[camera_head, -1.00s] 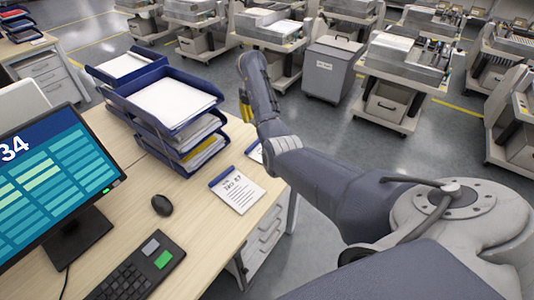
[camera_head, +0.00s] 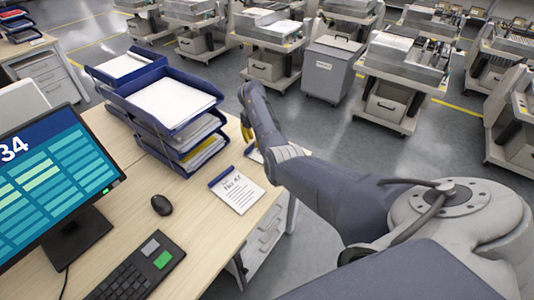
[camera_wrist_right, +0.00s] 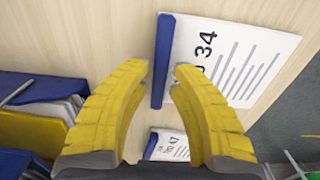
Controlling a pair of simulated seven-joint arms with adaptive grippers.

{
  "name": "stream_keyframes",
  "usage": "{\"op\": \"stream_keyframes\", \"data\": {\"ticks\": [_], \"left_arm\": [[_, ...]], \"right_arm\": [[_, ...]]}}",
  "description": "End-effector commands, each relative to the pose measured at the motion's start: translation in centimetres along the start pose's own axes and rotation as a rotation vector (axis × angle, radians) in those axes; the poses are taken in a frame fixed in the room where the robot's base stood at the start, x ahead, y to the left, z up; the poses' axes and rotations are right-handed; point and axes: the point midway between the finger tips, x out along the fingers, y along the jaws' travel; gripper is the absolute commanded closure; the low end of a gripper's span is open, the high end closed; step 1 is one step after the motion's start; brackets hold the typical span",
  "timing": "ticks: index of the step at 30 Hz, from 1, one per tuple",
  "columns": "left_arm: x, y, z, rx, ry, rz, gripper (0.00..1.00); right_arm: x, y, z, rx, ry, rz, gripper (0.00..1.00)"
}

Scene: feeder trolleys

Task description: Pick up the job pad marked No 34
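The job pad marked 34 (camera_wrist_right: 225,62) lies flat on the desk, a white sheet with a blue binding strip. In the right wrist view the strip lies between my right gripper's yellow fingertips (camera_wrist_right: 160,70), which are open and hold nothing. In the head view a sliver of this pad (camera_head: 254,154) shows beside my arm; the rest is hidden. My right gripper (camera_head: 247,131) is above the desk there, its fingers partly hidden. A second pad, marked 47 (camera_head: 238,190), lies nearer; it also shows at the bottom of the wrist view (camera_wrist_right: 172,148). My left gripper is not in view.
Stacked blue letter trays (camera_head: 168,100) with papers stand just left of my right gripper. A monitor (camera_head: 55,185), a mouse (camera_head: 161,205) and a keyboard (camera_head: 135,270) are on the desk (camera_head: 200,240). Feeder trolleys (camera_head: 400,75) and a grey bin (camera_head: 328,68) stand beyond it.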

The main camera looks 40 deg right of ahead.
Motion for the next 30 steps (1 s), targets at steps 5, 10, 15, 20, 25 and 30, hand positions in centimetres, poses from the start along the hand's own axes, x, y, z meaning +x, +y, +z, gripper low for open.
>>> {"op": "stream_keyframes", "data": {"ticks": [5, 10, 15, 20, 25, 30], "left_arm": [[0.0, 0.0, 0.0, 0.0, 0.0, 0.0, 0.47], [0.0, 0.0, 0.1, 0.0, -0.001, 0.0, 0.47], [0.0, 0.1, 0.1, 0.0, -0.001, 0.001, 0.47], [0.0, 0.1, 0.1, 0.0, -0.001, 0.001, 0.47], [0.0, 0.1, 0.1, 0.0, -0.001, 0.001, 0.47], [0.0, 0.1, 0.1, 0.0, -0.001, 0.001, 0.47]], "right_arm": [[1.6, 0.0, 0.0, -0.001, 0.0, -0.001, 0.78], [2.1, 0.0, 0.1, 0.0, -0.001, 0.0, 0.78], [2.1, 0.0, 0.1, 0.0, -0.001, 0.0, 0.78], [2.1, 0.0, 0.0, 0.0, -0.001, 0.0, 0.91], [2.1, 0.0, 0.0, 0.0, 0.0, 0.0, 1.0], [2.1, 0.0, 0.0, 0.0, -0.001, 0.0, 1.0]]}}
